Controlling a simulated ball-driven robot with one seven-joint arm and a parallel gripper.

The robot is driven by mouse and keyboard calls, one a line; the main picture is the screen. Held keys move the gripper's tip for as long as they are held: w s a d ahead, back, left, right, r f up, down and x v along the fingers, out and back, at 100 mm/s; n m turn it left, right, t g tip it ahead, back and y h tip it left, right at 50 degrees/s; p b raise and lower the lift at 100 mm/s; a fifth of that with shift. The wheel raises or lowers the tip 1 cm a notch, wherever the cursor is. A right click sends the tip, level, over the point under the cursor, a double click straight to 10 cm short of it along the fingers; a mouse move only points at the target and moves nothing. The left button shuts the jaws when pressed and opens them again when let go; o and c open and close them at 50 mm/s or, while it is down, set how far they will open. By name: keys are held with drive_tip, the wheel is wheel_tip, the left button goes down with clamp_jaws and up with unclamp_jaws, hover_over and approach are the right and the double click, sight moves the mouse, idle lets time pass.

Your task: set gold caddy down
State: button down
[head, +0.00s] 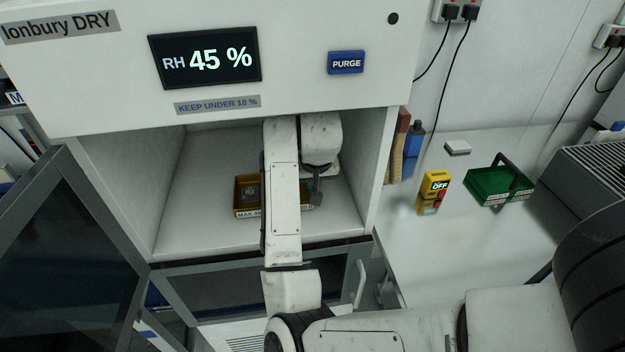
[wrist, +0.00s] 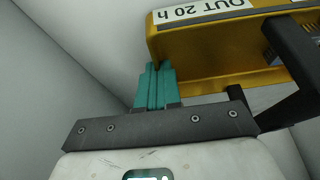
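The gold caddy (head: 246,211) is inside the open cabinet, partly hidden behind my arm. In the head view it appears to rest on the cabinet floor (head: 190,241), with a dark item in its left part. In the wrist view the gold caddy (wrist: 205,52) fills the upper right, its "OUT 20 h" label upside down. Its dark handle (wrist: 290,52) stands at the right, outside my fingers. My gripper's teal fingers (wrist: 155,75) are together, with nothing visible between them. Their tips are close to a caddy corner; I cannot tell if they touch.
The cabinet's side walls enclose my arm, and its glass door (head: 65,250) stands open at left. The display (head: 205,58) reads RH 45 %. A green caddy (head: 490,188) and a yellow switch box (head: 433,190) are on the counter at right. Cabinet floor left of the gold caddy is clear.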

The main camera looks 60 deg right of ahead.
drive_tip(key=shift+f, duration=0.1)
drive_tip(key=c, duration=1.8)
unclamp_jaws()
drive_tip(key=o, duration=0.5)
drive_tip(key=shift+c, duration=0.2)
drive_tip(key=shift+s+a+r+b, duration=0.1)
drive_tip(key=shift+r+b, duration=0.2)
drive_tip(key=shift+r, duration=0.25)
drive_tip(key=shift+s+a+r+b, duration=0.45)
drive_tip(key=shift+s+a+r, duration=0.15)
drive_tip(key=shift+r, duration=0.2)
drive_tip(key=s+a, duration=0.3)
drive_tip(key=a, duration=0.2)
drive_tip(key=s+a, duration=0.2)
drive_tip(key=shift+s+a+r, duration=0.2)
drive_tip(key=shift+s+a, duration=0.1)
drive_tip(key=shift+s, duration=0.05)
drive_tip(key=shift+s+a, duration=0.6)
